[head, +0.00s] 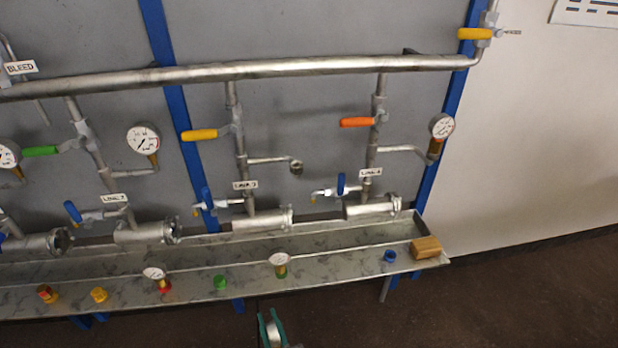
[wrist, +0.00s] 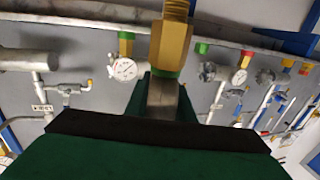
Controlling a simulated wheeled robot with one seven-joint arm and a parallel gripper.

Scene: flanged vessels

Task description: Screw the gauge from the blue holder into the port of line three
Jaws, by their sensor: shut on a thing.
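My gripper (head: 272,331) has green fingers and is low in the head view, in front of the tray. In the wrist view my gripper (wrist: 163,98) is shut on a gauge (wrist: 172,42), with its brass hex stem and thread pointing up in the picture and a green band at its neck. Its dial face is not visible. The blue holder (head: 390,256) stands empty near the tray's right end. The line three port (head: 296,167) is an open fitting on a side pipe, with no gauge in it. The line three label (head: 245,185) is below it to the left.
The tray (head: 330,262) also carries gauges in a red holder (head: 165,287) and a green one (head: 281,272), an empty green holder (head: 220,282), yellow and orange pieces, and a wooden block (head: 426,247). A yellow valve handle (head: 200,135) sits left of the port.

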